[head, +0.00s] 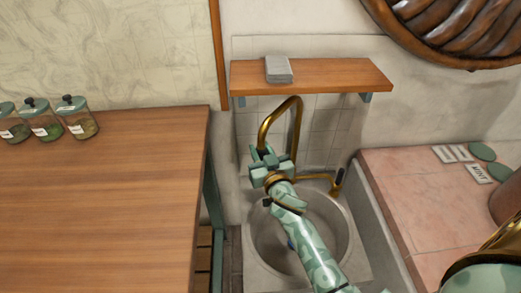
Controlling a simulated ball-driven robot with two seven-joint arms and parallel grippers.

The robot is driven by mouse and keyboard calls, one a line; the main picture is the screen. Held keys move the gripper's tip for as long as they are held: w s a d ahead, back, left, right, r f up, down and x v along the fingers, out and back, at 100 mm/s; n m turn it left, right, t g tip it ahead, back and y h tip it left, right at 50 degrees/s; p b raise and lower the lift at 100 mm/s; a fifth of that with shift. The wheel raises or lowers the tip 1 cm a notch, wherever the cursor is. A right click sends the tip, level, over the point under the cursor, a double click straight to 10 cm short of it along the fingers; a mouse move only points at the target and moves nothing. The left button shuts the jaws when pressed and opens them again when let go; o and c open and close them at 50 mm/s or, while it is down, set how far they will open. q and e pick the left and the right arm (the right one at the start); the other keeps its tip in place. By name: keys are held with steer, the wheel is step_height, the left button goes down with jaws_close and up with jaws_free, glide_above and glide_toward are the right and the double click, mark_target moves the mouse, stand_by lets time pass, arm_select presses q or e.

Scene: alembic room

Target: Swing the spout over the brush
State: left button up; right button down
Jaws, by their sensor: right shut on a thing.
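The brass spout (298,122) arches over the back of the round sink basin (340,235). Its free end hangs on the left side of the arch. My right gripper (259,152) is shut on the spout near that lower left end. The gripper hides the tip. Something small and blue (291,244) shows in the basin beside my right arm; it may be part of the brush, but the arm covers most of it. My left gripper is not in view.
A brass side pipe with a dark-handled lever (338,180) is right of the spout. A wooden table (110,200) stands left, a pink tiled counter (400,190) right.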

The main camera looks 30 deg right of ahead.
arm_select(q)
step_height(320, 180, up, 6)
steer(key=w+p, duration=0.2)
steer(key=p, duration=0.4)
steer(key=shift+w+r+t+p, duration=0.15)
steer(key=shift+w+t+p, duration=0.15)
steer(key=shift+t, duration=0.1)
arm_select(e)
steer(key=s+d+n+g+y, duration=0.1)
steer(key=s+d+n+y, duration=0.5)
steer(key=s+d+y, duration=0.4)
steer(key=shift+s+d+n, duration=0.3)
steer(key=shift+s+d, duration=0.05)
steer(key=c, duration=1.2)
jaws_free()
steer(key=shift+c, duration=0.2)
steer(key=shift+o, duration=0.6)
steer(key=shift+d, duration=0.15)
steer(key=shift+s, duration=0.1)
